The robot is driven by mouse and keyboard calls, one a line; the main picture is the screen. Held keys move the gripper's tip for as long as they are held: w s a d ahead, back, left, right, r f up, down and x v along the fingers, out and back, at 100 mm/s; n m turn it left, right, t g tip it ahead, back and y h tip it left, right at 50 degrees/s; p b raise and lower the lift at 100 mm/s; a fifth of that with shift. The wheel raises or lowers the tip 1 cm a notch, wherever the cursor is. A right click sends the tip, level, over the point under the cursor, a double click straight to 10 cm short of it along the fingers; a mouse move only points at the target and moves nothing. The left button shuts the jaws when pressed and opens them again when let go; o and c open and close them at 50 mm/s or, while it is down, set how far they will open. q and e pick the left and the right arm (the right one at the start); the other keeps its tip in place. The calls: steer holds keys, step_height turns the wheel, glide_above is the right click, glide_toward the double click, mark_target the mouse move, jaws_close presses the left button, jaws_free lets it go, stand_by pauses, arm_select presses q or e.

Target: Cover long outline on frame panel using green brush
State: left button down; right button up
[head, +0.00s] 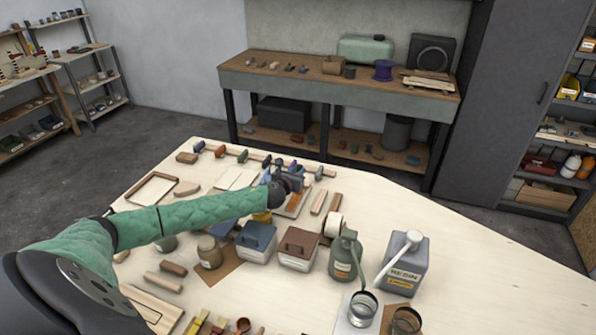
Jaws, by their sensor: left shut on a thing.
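My left arm reaches in from the left in a green sleeve. My left gripper (292,180) is over the middle of the pale worktable (480,270). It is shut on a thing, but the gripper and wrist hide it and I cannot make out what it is. Just below the gripper lies a small light board with an orange patch (294,201), partly covered by the wrist; I cannot tell whether this is the frame panel. Several short brush-like tools (199,322) lie at the near edge, and I cannot pick out a green one for sure.
A blue-grey box (256,243), a brown-lidded box (298,250), a green can (345,257) and a grey resin can (405,264) stand in front of the gripper. A wooden frame (152,191) lies at left. The table's right side is clear. A workbench (340,88) stands behind.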

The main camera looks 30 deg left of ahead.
arm_select(q)
steer(key=shift+s+d, duration=0.1)
steer(key=shift+s, duration=0.25)
steer(key=shift+w, duration=0.15)
steer(key=shift+x, duration=0.8)
steer(key=shift+r, duration=0.15)
steer(key=shift+p+v, duration=0.3)
steer(key=shift+v, duration=0.55)
steer(key=shift+x, duration=0.8)
